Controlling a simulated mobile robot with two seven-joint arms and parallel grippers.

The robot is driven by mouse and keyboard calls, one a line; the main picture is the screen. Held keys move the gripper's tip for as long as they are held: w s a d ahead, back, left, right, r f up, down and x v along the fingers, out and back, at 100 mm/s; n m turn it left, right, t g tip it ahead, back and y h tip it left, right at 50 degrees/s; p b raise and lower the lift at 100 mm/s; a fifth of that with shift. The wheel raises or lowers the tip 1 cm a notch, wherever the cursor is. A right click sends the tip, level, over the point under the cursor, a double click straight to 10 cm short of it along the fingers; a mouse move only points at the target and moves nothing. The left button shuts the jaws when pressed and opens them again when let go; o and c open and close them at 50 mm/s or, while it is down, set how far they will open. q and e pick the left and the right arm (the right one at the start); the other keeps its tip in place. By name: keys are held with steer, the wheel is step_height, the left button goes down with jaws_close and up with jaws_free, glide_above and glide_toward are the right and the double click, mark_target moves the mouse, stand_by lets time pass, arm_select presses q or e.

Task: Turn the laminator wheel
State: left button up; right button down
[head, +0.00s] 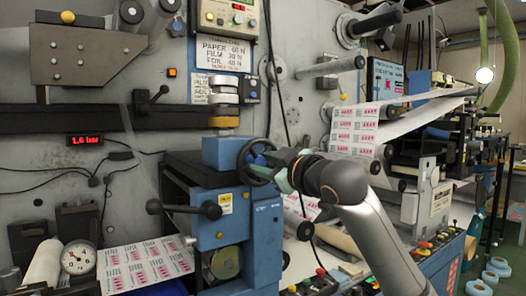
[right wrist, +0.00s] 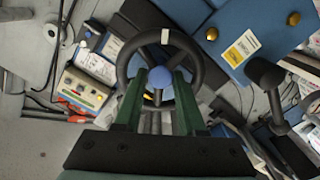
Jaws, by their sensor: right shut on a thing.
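The laminator wheel (head: 242,158) is a black handwheel with a blue hub on the side of a blue machine block. In the right wrist view, the wheel (right wrist: 121,68) is seen face-on, with a pale mark on its top rim. My right gripper (head: 279,166) comes in from the right and is at the wheel. In the right wrist view, the two green fingers of my right gripper (right wrist: 158,75) lie on either side of the blue hub and are shut on the wheel. The lower rim is partly hidden by the fingers. My left gripper is not in view.
A black lever with a ball knob (head: 208,209) sticks out left of the wheel. A printed web (head: 358,128) runs at the right, and another printed sheet (head: 140,264) lies at lower left. A button panel (head: 425,250) is at lower right.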

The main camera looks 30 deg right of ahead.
steer(key=shift+n, duration=0.4)
steer(key=shift+n+p, duration=0.4)
steer(key=shift+p, duration=0.25)
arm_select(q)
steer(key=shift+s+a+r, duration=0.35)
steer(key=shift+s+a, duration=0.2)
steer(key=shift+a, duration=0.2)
arm_select(e)
steer(key=shift+n, duration=0.4)
steer(key=c, duration=0.8)
jaws_free()
arm_select(q)
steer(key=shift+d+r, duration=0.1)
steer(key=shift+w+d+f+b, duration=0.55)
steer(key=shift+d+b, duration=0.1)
steer(key=shift+b, duration=0.35)
arm_select(e)
steer(key=s, duration=1.2)
steer(key=shift+s+d, duration=0.2)
steer(key=shift+s, duration=0.05)
